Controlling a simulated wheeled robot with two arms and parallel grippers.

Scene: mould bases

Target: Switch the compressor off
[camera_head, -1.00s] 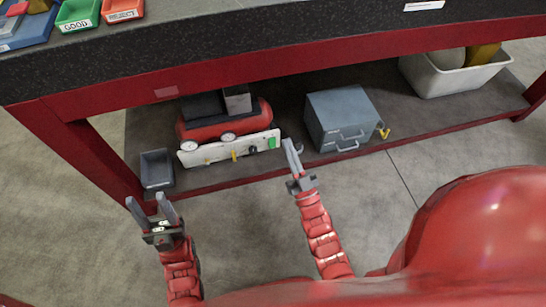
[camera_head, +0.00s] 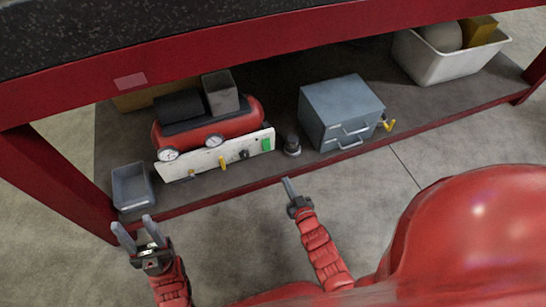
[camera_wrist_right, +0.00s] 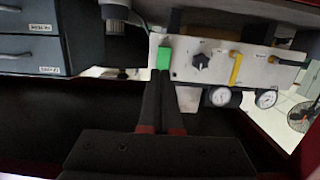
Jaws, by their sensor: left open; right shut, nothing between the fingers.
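The red compressor (camera_head: 208,128) stands on the lower shelf, with a pale control panel (camera_head: 205,160) along its front. The panel carries a green switch (camera_head: 266,144) at its right end, a dark knob (camera_head: 244,154), a yellow lever (camera_head: 222,162) and two gauges. In the right wrist view the green switch (camera_wrist_right: 164,58) shows just beyond the fingertips of my right gripper (camera_wrist_right: 160,77), with the panel inverted. My right gripper (camera_head: 288,186) is shut and empty, in front of the shelf edge; contact with the switch does not show. My left gripper (camera_head: 138,234) is open and empty at lower left.
A grey drawer cabinet (camera_head: 342,110) stands right of the compressor, with a small dark cylinder (camera_head: 292,146) between them. A grey bin (camera_head: 132,187) is at left and a white tub (camera_head: 450,62) at right. The bench top overhangs the shelf.

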